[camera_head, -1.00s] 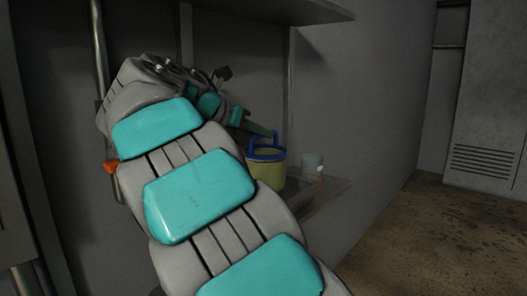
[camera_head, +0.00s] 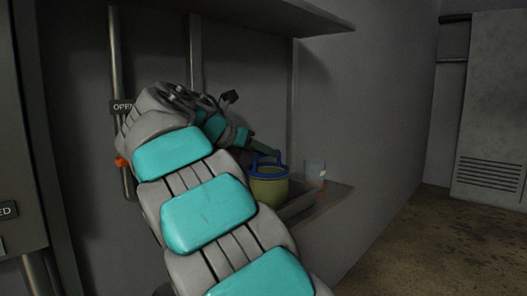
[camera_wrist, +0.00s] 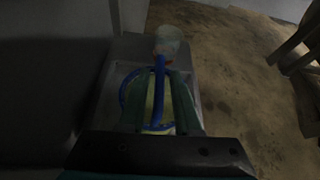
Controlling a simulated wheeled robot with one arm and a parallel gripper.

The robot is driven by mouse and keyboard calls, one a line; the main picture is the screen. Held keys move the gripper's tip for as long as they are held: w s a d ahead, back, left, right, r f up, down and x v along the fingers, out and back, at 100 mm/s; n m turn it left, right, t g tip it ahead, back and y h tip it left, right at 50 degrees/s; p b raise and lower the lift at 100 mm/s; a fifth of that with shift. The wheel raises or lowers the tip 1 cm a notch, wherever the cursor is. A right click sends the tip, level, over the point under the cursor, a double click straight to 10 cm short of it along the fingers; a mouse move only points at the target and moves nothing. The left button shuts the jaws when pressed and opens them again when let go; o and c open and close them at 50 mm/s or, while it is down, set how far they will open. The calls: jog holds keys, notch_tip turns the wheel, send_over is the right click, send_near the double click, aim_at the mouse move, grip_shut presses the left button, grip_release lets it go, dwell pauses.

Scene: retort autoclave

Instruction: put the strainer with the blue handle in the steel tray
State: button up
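The strainer is a yellow-green bucket-like vessel (camera_head: 269,190) with a blue rim and raised blue handle. The blue handle shows between my fingers in the wrist view (camera_wrist: 158,85). The strainer hangs about upright. The grey steel tray (camera_head: 301,205) is on the low shelf; its walls show around the strainer in the wrist view (camera_wrist: 108,88). My arm hides part of the tray, and I cannot tell whether the strainer's base touches its floor.
A pale translucent cup (camera_head: 315,170) stands just right of and behind the strainer; it is beyond my fingertips in the wrist view (camera_wrist: 168,38). A wall is close behind, and an upper shelf (camera_head: 270,12) overhangs. Open floor (camera_head: 420,240) is at the right.

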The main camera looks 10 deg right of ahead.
jog(key=shift+o, duration=0.7)
jog(key=shift+s+a+r, duration=0.1)
jog(key=shift+a+r, duration=0.05)
jog(key=shift+r, duration=0.1)
jog(key=p+v, duration=0.2)
jog(key=v, duration=0.9)
jog(key=shift+s+a, duration=0.15)
jog(key=shift+a, duration=0.1)
jog(key=shift+r, duration=0.1)
